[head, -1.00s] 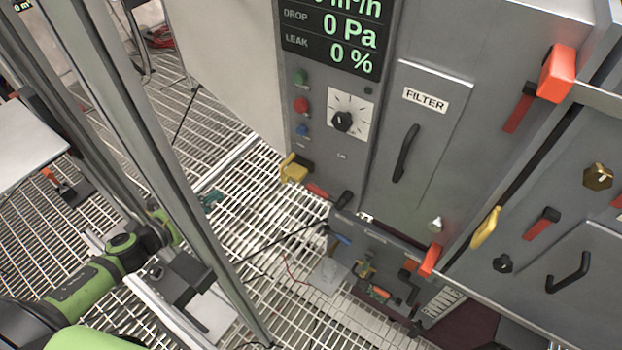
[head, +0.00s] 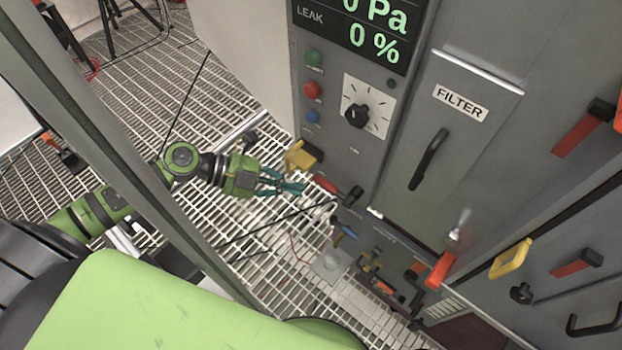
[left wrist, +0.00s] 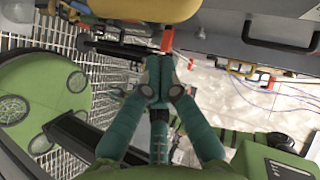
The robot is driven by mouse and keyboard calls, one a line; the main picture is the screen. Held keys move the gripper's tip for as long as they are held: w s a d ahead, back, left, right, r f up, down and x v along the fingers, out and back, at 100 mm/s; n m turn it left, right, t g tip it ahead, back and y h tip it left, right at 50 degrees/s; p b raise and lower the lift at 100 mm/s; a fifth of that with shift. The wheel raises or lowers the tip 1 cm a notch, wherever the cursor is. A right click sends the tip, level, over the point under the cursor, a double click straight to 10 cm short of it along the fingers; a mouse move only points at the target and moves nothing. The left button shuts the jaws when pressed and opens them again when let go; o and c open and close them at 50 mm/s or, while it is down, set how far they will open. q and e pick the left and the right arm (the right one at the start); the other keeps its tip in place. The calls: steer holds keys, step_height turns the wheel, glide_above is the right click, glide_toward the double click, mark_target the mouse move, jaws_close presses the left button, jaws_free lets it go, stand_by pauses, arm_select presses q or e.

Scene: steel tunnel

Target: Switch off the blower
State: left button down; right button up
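The grey cabinet carries a display (head: 365,30) reading 0 Pa and 0 %. Below it are a green button (head: 313,57), a red button (head: 312,90), a blue button (head: 312,116) and a black dial knob (head: 357,115) on a white scale plate. No label for the blower is readable. My left gripper (head: 300,188) is in front of the cabinet's lower left edge, below the buttons and near a yellow handle (head: 299,157). Its teal fingers come together in the left wrist view (left wrist: 160,75), with nothing seen between them. My right gripper is not seen.
A red-and-black lever (head: 338,187) sits close right of my left gripper. The FILTER door (head: 450,150) has a black handle. More red levers and a yellow handle (head: 510,259) are at the right. A metal post (head: 120,150) crosses in front of my left arm. Grating (head: 190,110) lies below.

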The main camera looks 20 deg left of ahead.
mark_target(325, 186)
arm_select(q)
steer(key=w+d+f, duration=0.1)
steer(key=w, duration=0.1)
steer(key=w+d+f, duration=0.2)
steer(key=shift+f, duration=0.1)
steer(key=shift+w+f, duration=0.2)
steer(key=shift+f, duration=0.25)
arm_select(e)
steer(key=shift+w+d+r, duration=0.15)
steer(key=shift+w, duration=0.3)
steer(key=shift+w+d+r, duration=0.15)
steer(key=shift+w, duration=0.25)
arm_select(q)
steer(key=shift+r, duration=0.15)
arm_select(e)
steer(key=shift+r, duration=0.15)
arm_select(q)
steer(key=shift+w+a+r+p, duration=0.1)
steer(key=shift+w+r+p, duration=0.05)
steer(key=shift+r+p, duration=0.8)
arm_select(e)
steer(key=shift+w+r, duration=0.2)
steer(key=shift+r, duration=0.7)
